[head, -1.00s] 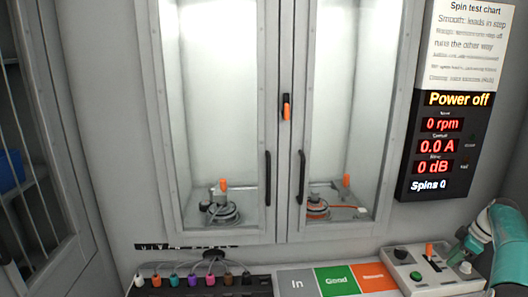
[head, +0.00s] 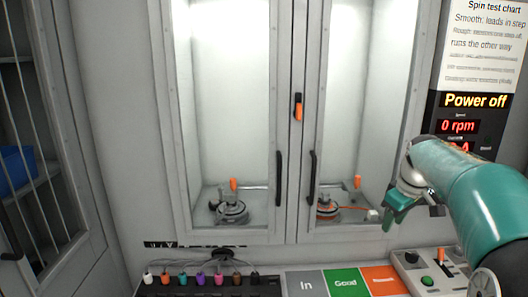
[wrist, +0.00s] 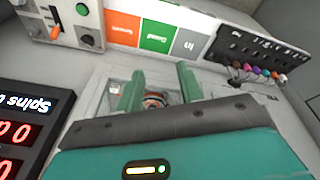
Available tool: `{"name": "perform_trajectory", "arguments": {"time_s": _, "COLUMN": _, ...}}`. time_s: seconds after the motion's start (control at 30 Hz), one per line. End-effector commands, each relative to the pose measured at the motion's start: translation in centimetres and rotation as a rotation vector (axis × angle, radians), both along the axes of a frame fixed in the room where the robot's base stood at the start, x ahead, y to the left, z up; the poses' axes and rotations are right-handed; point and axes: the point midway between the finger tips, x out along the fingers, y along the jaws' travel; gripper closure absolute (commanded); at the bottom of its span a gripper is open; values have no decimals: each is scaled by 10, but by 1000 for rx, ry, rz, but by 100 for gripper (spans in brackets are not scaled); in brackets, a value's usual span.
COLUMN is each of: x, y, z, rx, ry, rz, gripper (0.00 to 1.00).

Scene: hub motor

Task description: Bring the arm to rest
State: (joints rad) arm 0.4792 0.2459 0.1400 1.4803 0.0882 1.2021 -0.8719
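My teal arm (head: 470,190) is raised at the right of the head view, in front of the cabinet and the display. My gripper (head: 412,212) is at its lower left end, above the control box. In the wrist view my gripper (wrist: 160,82) has its two green fingers apart. Nothing is held between them; a round orange and dark thing shows in the gap, farther off.
Two closed glass doors (head: 230,120) have black handles and an orange latch (head: 298,108). Motor fixtures (head: 232,210) stand behind them. Below are a connector strip (head: 210,287), the In, Good and Reject pads (head: 345,281), and a control box (head: 425,270). The display (head: 461,126) reads Power off.

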Motion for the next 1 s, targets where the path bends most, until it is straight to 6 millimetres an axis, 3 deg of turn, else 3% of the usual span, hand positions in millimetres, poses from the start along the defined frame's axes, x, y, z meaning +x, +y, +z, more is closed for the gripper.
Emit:
{"name": "perform_trajectory", "arguments": {"time_s": 0.1, "x": -32, "y": 41, "z": 15, "rx": -15, "ry": -24, "rz": -57, "gripper": 63}}
{"name": "perform_trajectory", "arguments": {"time_s": 0.23, "x": -70, "y": 76, "z": 23, "rx": -19, "ry": -53, "rz": -128, "gripper": 63}}
{"name": "perform_trajectory", "arguments": {"time_s": 0.5, "x": -156, "y": 134, "z": 17, "rx": 9, "ry": -128, "rz": -274, "gripper": 63}}
{"name": "perform_trajectory", "arguments": {"time_s": 0.8, "x": -248, "y": 173, "z": -22, "rx": 98, "ry": -211, "rz": -421, "gripper": 63}}
{"name": "perform_trajectory", "arguments": {"time_s": 1.0, "x": -276, "y": 182, "z": -44, "rx": 142, "ry": -235, "rz": -471, "gripper": 63}}
